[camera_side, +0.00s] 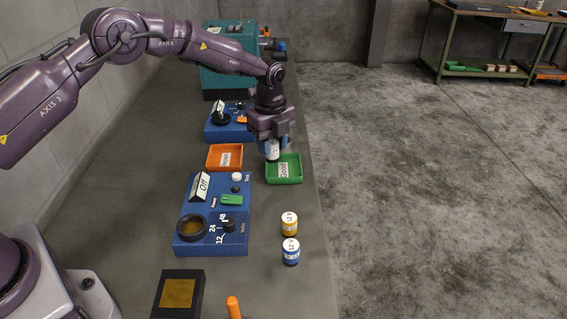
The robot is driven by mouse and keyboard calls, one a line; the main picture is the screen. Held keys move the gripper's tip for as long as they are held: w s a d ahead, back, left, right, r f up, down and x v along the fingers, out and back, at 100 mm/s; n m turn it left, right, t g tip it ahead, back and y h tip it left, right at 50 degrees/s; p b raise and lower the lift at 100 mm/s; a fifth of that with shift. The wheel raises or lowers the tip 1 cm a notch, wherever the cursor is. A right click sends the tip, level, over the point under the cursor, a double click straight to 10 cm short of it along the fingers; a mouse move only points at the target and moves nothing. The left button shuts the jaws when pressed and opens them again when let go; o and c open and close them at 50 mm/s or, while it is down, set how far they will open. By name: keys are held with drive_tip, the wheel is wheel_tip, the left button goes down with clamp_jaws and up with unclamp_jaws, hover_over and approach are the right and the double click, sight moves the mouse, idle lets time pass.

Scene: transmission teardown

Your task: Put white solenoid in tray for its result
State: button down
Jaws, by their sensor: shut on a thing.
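My gripper (274,147) is shut on the white solenoid (271,152), a small cylinder with some blue on it, partly hidden by the fingers. It is held upright at the left back edge of the green tray (297,178), whose label reads "Good". I cannot tell whether the solenoid touches the tray.
A yellow solenoid (289,225) and a blue solenoid (291,252) stand right of the tester. A black block with a gold top (179,292) and an orange handle (233,306) are in front. Another blue unit (215,132) and a teal machine (222,82) stand behind.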

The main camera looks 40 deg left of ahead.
drive_tip(key=w+f, duration=0.3)
drive_tip(key=f, duration=0.1)
drive_tip(key=shift+w+f, duration=0.35)
drive_tip(key=shift+w, duration=0.05)
drive_tip(key=shift+w+f, duration=0.1)
drive_tip(key=shift+f, duration=1.5)
drive_tip(key=shift+f, duration=0.2)
drive_tip(key=c, duration=0.7)
unclamp_jaws()
drive_tip(key=shift+c, duration=0.2)
wheel_tip(320, 180, up, 12)
drive_tip(key=shift+r, duration=0.25)
